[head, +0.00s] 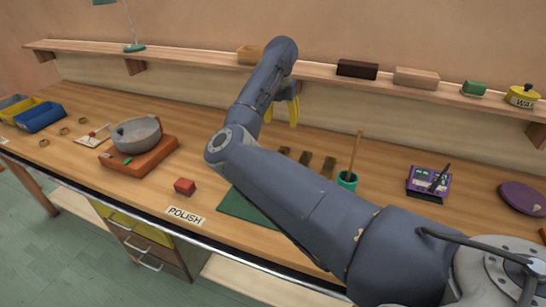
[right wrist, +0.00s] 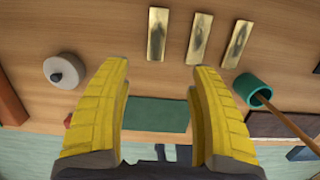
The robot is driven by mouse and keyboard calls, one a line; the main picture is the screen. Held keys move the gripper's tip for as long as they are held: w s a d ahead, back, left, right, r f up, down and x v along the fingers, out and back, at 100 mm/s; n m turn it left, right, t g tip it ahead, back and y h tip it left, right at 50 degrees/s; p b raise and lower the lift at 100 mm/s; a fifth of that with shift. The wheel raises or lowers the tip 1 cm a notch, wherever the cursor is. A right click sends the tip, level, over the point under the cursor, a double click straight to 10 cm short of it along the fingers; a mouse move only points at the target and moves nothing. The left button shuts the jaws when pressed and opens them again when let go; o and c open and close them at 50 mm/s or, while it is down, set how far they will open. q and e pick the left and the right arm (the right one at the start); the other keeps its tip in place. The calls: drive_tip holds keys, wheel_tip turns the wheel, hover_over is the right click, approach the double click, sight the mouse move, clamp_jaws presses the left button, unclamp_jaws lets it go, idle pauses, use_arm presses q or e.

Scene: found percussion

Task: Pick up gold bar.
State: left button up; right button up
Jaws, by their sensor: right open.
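Three gold bars lie side by side on the wooden bench. In the right wrist view they are the left bar (right wrist: 157,34), the middle bar (right wrist: 200,40) and the right bar (right wrist: 237,44), each with dark smudges. In the head view the bars look dark: left (head: 284,151), middle (head: 304,158) and right (head: 328,166). My right gripper (head: 291,111) has yellow fingers, spread apart and empty above the bench. In the right wrist view the gripper (right wrist: 160,75) shows the bars beyond its fingertips, not between them. My left gripper is not in view.
A teal cup (head: 348,181) with a stick stands right of the bars. A green mat (head: 238,206) lies in front, partly hidden by my arm. A shelf (head: 205,57) runs behind.

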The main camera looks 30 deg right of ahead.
drive_tip(key=f, duration=0.7)
drive_tip(key=w+f, duration=0.1)
drive_tip(key=f, duration=0.2)
drive_tip(key=shift+d+f, duration=0.25)
drive_tip(key=shift+d, duration=0.05)
drive_tip(key=shift+w+d+f, duration=0.1)
drive_tip(key=shift+w+f, duration=0.05)
drive_tip(key=shift+f, duration=0.95)
drive_tip(key=shift+w+d+f, duration=0.1)
drive_tip(key=shift+f, duration=1.05)
drive_tip(key=shift+w+d+f, duration=0.1)
drive_tip(key=shift+w+f, duration=0.05)
drive_tip(key=shift+f, duration=0.95)
drive_tip(key=shift+c, duration=0.2)
clamp_jaws()
